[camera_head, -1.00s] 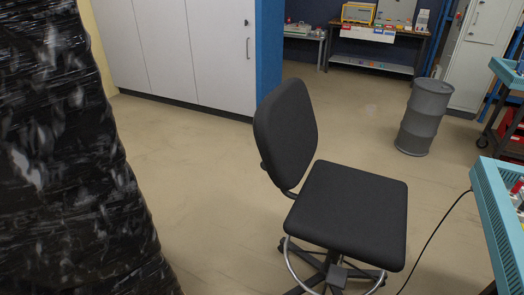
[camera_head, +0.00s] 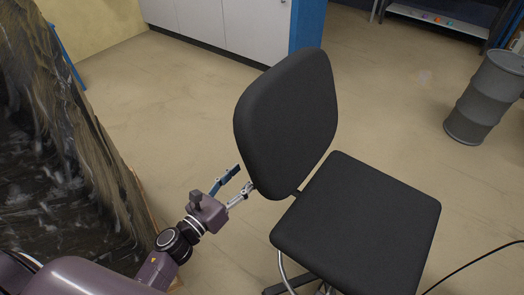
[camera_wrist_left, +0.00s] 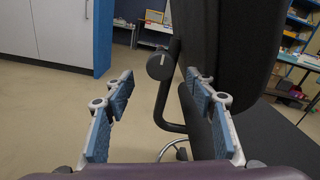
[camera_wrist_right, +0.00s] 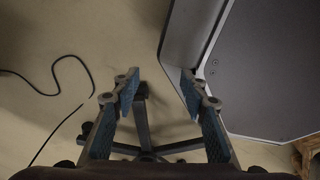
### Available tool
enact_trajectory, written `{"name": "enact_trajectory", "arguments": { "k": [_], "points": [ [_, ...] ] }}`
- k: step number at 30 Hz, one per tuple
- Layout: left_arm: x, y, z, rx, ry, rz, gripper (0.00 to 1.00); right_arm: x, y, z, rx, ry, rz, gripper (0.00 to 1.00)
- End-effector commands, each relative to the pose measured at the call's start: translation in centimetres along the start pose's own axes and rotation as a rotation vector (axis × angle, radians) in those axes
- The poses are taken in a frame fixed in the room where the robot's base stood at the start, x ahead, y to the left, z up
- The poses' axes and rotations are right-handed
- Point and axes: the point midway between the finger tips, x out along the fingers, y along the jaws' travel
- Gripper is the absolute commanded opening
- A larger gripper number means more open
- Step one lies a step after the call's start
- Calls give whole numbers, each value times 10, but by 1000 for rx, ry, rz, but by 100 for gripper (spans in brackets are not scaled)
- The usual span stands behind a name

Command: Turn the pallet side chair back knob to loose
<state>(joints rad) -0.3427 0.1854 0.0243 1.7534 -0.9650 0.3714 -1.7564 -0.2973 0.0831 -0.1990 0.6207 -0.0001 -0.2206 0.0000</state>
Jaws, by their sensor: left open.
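A dark office chair with a black back (camera_head: 287,120) and black seat (camera_head: 357,213) stands in the middle of the head view. In the left wrist view, the round dark knob (camera_wrist_left: 160,66) with a light mark sits on the bent support bar behind the chair back (camera_wrist_left: 238,45). My left gripper (camera_head: 240,187) is open behind the lower edge of the back. In its wrist view the open fingers (camera_wrist_left: 164,90) are spread to both sides, with the knob ahead between them, apart from them. My right gripper (camera_wrist_right: 160,85) is open and empty; the head view does not show it.
A black-wrapped pallet (camera_head: 60,150) stands close on the left. A grey drum (camera_head: 484,97) stands at the right, and white cabinets (camera_head: 225,30) are at the back. A dark cable (camera_head: 470,268) crosses the floor at lower right. The floor behind the chair is clear.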

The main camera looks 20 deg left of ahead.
Motion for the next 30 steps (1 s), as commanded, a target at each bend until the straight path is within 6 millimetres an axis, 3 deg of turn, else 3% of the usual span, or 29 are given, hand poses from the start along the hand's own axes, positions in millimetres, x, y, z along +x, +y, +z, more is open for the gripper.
{"name": "enact_trajectory", "arguments": {
  "k": [16,29,30],
  "points": [
    [68,0,2,0,-2,-1,51,-14,-7,6,2,-10,-8,40],
    [77,-1,0,0,-1,-1,51,-14,-6,0,1,-1,-7,40],
    [77,-1,0,0,-1,-1,47,-14,-6,0,1,-1,-7,40]
  ]
}}
